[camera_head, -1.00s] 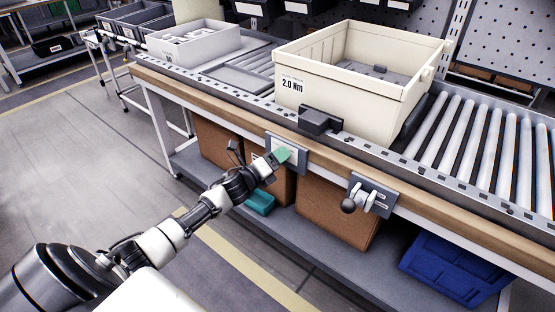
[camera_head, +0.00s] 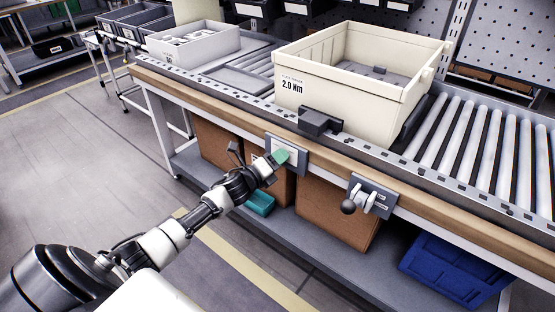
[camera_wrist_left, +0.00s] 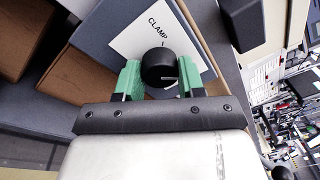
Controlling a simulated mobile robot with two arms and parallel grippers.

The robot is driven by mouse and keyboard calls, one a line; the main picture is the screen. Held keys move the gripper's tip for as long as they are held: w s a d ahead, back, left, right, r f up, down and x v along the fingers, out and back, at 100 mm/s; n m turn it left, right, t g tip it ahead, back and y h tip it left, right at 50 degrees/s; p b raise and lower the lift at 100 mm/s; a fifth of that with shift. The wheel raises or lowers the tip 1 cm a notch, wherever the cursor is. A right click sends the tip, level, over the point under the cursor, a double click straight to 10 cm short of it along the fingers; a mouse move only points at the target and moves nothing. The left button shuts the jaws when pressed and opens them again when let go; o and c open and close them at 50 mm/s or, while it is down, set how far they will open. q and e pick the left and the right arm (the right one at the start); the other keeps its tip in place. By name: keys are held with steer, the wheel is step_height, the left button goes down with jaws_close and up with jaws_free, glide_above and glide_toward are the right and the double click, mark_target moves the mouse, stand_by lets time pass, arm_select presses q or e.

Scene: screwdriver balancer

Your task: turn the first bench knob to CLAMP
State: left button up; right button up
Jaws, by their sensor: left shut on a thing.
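The bench knob is a round black knob (camera_wrist_left: 159,67) in front of a white label reading CLAMP, on a grey plate (camera_wrist_left: 95,38). In the left wrist view it sits between the green fingertips of my left gripper (camera_wrist_left: 160,80), which is shut on it. A pale mark shows near the knob's lower edge. In the head view my left gripper (camera_head: 277,160) reaches the plate (camera_head: 299,150) on the bench's front edge and hides the knob. My right gripper is not in view.
A second plate (camera_head: 377,192) with a lever and black ball is to the right. A cream bin (camera_head: 345,105) marked 2.0 Nm stands on the roller bench behind a dark block (camera_head: 318,121). Cardboard boxes (camera_head: 335,213) and a blue crate (camera_head: 452,268) are below.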

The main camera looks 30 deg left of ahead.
arm_select(q)
steer(key=shift+n+t+y+p, duration=0.4)
steer(key=shift+n+p, duration=0.75)
steer(key=shift+n, duration=3.5)
steer(key=shift+n+t+y+p, duration=0.4)
steer(key=shift+n+p, duration=0.75)
steer(key=shift+n, duration=3.5)
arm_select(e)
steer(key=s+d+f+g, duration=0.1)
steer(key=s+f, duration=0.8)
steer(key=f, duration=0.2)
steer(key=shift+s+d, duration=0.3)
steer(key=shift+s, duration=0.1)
arm_select(q)
steer(key=shift+d, duration=0.1)
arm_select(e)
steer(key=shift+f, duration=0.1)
arm_select(q)
steer(key=o, duration=0.9)
steer(key=s, duration=0.7)
steer(key=s+a+f+p, duration=0.1)
steer(key=s, duration=0.2)
steer(key=shift+s, duration=0.4)
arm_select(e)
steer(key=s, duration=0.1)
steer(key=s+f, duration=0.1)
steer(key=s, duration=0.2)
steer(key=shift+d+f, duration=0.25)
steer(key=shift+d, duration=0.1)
